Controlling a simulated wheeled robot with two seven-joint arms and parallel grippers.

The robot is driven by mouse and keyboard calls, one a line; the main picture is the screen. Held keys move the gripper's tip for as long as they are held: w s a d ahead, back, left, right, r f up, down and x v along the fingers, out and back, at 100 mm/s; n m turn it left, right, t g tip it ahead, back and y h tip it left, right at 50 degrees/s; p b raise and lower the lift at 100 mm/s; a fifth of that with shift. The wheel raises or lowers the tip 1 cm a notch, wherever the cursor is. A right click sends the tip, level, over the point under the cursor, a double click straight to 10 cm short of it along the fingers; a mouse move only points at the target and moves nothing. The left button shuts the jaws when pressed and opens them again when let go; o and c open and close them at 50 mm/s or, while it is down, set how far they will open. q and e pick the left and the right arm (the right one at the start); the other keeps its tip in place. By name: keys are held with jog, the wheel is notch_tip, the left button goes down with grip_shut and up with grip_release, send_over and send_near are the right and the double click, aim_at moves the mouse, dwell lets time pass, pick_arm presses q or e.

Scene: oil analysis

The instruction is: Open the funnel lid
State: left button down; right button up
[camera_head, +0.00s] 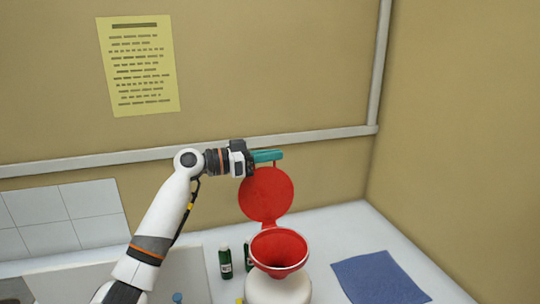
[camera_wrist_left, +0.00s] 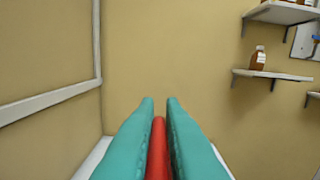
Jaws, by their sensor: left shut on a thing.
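The red funnel (camera_head: 280,249) stands upright on a white container (camera_head: 279,290) on the counter. Its round red lid (camera_head: 266,195) stands raised above the funnel's back edge, and the funnel's mouth is open. My left gripper (camera_head: 279,156) is at the top of the lid, with its teal fingers level and pointing right. In the left wrist view, the fingers (camera_wrist_left: 159,100) are shut on the red lid (camera_wrist_left: 157,150), which shows as a narrow strip between them. My right gripper is not in view.
Dark green bottles (camera_head: 225,262) stand left of the funnel, one partly hidden behind it. A blue cloth (camera_head: 380,278) lies on the counter to the right. Walls close in the back and right. The left wrist view shows a shelf (camera_wrist_left: 272,75) with a brown bottle (camera_wrist_left: 258,57).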

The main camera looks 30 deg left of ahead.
pick_arm(q)
jog(key=shift+s+d+m+b, duration=0.6)
jog(key=shift+d+m+b, duration=0.1)
jog(key=shift+b, duration=1.35)
jog(key=shift+s+d+r+m+b, duration=0.4)
jog(key=shift+d+b, duration=0.05)
jog(key=shift+b, duration=0.15)
jog(key=c, duration=1.6)
grip_release()
jog(key=shift+o, duration=0.2)
jog(key=shift+f, duration=0.15)
